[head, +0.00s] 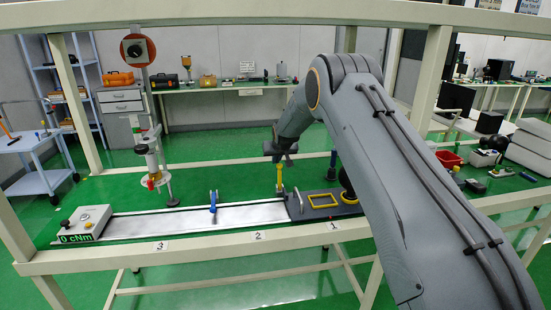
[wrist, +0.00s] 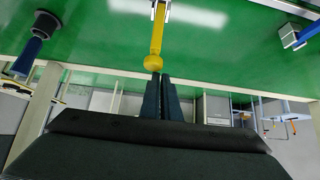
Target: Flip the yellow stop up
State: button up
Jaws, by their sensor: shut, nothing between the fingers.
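The yellow stop (head: 280,180) is a slim post standing about upright at the right part of the silver rail (head: 240,215). In the wrist view the yellow stop (wrist: 157,35) shows as a bar with a round knob at its end. My gripper (head: 279,155) is at the top of the stop. In the wrist view my gripper (wrist: 160,76) has its two dark fingers shut together, with nothing between them. The fingertips are right by the knob; I cannot tell whether they touch it. The stop's base is hard to make out.
A blue stop (head: 213,202) stands on the rail to the left. A dark plate (head: 349,210) with a yellow frame (head: 323,200) lies right of the yellow stop. A box with a "0 cNm" display (head: 85,224) sits at the rail's left end.

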jog(key=o, duration=0.4)
jog(key=shift+f, duration=0.25)
jog(key=shift+c, duration=0.2)
jog(key=o, duration=0.3)
jog(key=shift+s+d, duration=0.1)
jog(key=shift+d, duration=0.25)
jog(key=shift+o, duration=0.9)
jog(key=shift+d, duration=0.45)
jog(key=shift+s+r, duration=0.2)
jog(key=shift+r, duration=0.2)
jog(key=b+v, duration=0.2)
jog(key=v, duration=0.4)
jog(key=shift+s+r, duration=0.25)
jog(key=shift+s, duration=0.05)
